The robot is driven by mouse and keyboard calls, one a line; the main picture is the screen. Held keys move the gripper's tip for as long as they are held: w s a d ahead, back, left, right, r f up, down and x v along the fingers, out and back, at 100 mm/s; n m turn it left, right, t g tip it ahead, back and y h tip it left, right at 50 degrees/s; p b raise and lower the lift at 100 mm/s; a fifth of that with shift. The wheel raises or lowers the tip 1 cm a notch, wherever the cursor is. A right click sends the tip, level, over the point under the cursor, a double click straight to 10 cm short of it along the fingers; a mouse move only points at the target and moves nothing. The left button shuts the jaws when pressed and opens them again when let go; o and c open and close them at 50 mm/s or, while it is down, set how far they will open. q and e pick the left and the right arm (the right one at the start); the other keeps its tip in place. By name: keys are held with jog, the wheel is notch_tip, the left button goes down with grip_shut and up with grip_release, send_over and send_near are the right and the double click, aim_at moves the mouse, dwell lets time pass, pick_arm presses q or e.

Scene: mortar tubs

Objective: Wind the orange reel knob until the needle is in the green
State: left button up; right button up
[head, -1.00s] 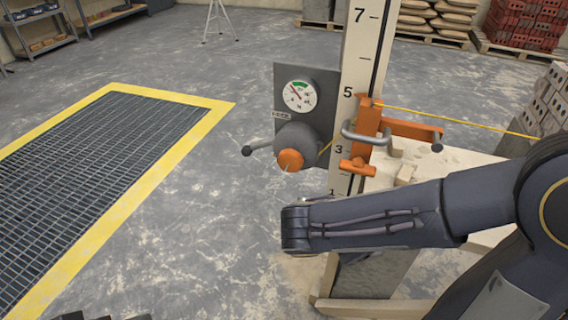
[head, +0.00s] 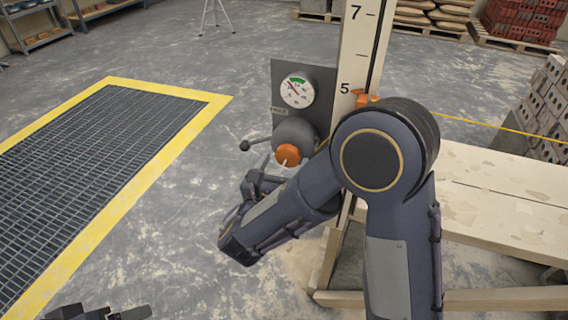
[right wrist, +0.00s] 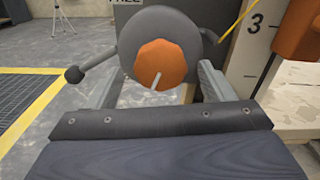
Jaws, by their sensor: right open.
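The orange reel knob (head: 288,155) sits on the front of a grey reel drum (head: 295,134) with a side crank handle (head: 246,145). It also shows in the right wrist view (right wrist: 160,64), with a pale mark on its face. Above it is a round white gauge (head: 297,90) with a green band at the top. Its red needle points up and left, left of the green. My right gripper (head: 268,180) is open, its fingers to either side of the knob in the wrist view (right wrist: 160,88); I see no contact. My left gripper (head: 102,312) is cut off at the bottom edge; its jaw state is unclear.
A numbered white post (head: 350,60) stands right of the gauge panel, with an orange clamp (head: 364,98) partly hidden by my right arm. A yellow line runs right from it. A wooden bench (head: 490,190) is at right. A yellow-edged floor grate (head: 218,100) lies left.

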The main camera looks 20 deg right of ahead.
jog(key=shift+w+d, duration=0.25)
jog(key=shift+w, duration=0.1)
jog(key=c, duration=1)
jog(key=shift+f+m+b, duration=0.2)
jog(key=shift+m+b, duration=0.8)
jog(key=shift+b, duration=0.2)
jog(key=m+b, duration=0.6)
jog(key=shift+f, duration=0.1)
jog(key=shift+m+b, duration=1.1)
jog(key=shift+b, duration=0.15)
jog(key=shift+r+m+b, duration=0.2)
jog(key=shift+m+b, duration=0.6)
